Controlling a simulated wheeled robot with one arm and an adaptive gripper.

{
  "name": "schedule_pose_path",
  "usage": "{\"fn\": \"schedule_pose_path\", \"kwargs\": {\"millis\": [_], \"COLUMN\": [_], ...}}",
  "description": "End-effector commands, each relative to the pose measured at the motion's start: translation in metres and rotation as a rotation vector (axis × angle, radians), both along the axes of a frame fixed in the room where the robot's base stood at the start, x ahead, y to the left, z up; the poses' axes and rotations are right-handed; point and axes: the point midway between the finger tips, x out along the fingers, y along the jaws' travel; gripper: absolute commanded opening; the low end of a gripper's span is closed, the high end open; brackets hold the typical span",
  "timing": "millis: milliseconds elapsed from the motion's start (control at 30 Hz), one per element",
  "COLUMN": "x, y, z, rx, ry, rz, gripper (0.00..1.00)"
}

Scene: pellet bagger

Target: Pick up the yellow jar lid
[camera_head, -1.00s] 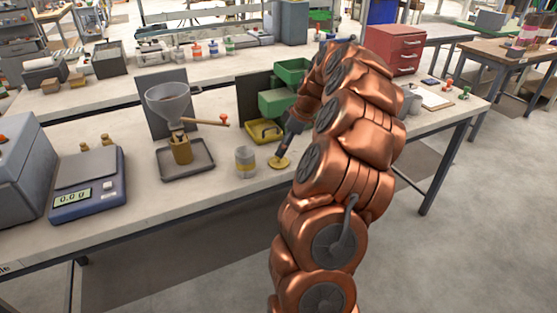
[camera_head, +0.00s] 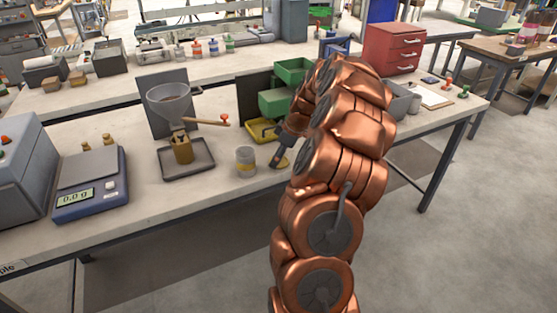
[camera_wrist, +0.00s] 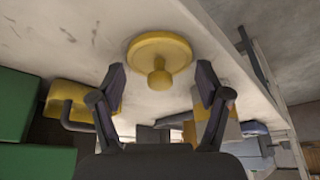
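The yellow jar lid (camera_wrist: 160,52) is a round disc with a knob, lying on the bench top. In the wrist view it sits between and just beyond my open fingertips, its knob toward my gripper (camera_wrist: 163,82). The fingers do not touch it.
A tray (camera_head: 200,170) under a funnel (camera_head: 170,100) and a scale (camera_head: 88,185) stand farther left.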

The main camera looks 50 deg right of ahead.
Motion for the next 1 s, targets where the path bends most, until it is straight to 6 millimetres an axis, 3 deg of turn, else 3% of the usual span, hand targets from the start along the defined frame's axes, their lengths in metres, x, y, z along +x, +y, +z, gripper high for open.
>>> {"fn": "schedule_pose_path", "kwargs": {"millis": [200,567,1000], "x": [0.000,0.001,-0.002], "y": [0.000,0.000,0.003], "z": [0.000,0.004,0.036], "rx": [0.000,-0.002,-0.002], "ry": [0.000,-0.002,-0.002], "rz": [0.000,0.000,0.000], "gripper": [0.50,0.49,0.49]}}
